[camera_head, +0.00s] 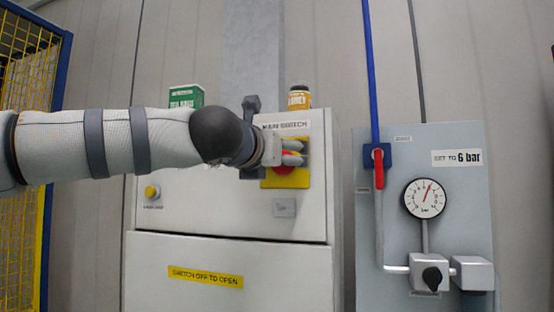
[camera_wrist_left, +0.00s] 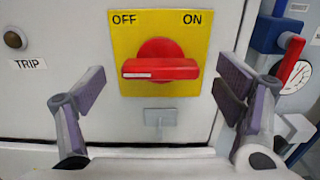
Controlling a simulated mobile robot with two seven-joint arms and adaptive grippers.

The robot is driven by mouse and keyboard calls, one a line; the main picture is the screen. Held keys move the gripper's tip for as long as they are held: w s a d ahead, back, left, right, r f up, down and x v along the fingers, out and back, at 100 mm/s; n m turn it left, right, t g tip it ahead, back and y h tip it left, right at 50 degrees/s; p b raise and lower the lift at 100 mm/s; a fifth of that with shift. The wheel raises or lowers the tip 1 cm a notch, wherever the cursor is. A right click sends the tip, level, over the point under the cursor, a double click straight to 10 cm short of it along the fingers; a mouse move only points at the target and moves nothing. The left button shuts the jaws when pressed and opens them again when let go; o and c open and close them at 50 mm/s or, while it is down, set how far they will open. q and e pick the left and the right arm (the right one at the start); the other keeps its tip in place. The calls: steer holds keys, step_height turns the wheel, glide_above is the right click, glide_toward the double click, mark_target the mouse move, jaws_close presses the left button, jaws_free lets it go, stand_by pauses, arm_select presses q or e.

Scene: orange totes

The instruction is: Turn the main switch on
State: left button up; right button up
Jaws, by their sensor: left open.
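The main switch is a red rotary knob (camera_wrist_left: 160,69) on a yellow plate (camera_wrist_left: 195,35) marked OFF at upper left and ON at upper right. In the left wrist view its bar handle lies level, with a white line on its left half. In the head view the yellow plate (camera_head: 290,182) is on the grey cabinet under the MAIN SWITCH label, and my gripper partly hides the red knob. My left gripper (camera_head: 292,154) is open in front of the switch. In the left wrist view its fingers stand apart on either side of the knob, not touching it. My right gripper is out of view.
The cabinet (camera_head: 230,222) carries a small yellow-ringed button (camera_head: 152,192) at left. A green box (camera_head: 186,96) and an orange-labelled jar (camera_head: 299,97) stand on top. To the right, a panel holds a red valve lever (camera_head: 379,170), a gauge (camera_head: 425,198) and a black knob (camera_head: 432,278).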

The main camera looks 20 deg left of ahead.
arm_select(q)
steer(key=shift+w, duration=0.4)
steer(key=c, duration=1.2)
steer(key=shift+o, duration=0.2)
